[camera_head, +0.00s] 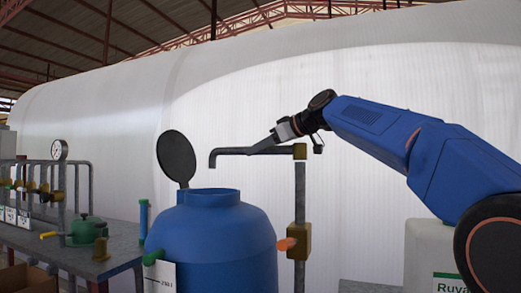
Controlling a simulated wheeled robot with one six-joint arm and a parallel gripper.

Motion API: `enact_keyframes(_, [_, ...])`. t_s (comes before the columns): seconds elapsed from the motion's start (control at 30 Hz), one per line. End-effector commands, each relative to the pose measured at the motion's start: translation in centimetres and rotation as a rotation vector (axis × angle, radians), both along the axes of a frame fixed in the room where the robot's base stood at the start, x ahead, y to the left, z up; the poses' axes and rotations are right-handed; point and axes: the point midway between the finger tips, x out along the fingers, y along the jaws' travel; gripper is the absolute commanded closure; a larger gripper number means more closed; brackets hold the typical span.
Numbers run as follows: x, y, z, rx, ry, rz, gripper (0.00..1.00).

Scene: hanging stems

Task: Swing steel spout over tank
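The steel spout (232,151) is a grey, level pipe with a short downturned end, joined to a brass block on top of a grey standpipe (300,190). In the picture, its downturned end is above the open mouth of the blue tank (215,240); I cannot tell the exact depth. The tank's round dark lid (176,157) stands raised at the left of the mouth. My gripper (262,145) reaches from the right and meets the middle of the spout in the picture. Its fingers look dark and small, and I cannot tell whether they are closed on the pipe.
An orange-handled brass valve (297,241) sits lower on the standpipe. A white container (436,255) is under my arm at the right. A pale curved wall is behind.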

Motion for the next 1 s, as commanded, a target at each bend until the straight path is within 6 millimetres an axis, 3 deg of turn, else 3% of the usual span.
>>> enact_keyframes(0.37, [-0.5, -0.9, 0.4, 0.000, -0.001, -0.004, 0.58])
enact_keyframes(1.0, [-7.3, -9.9, 5.0, 0.001, -0.001, -0.005, 0.58])
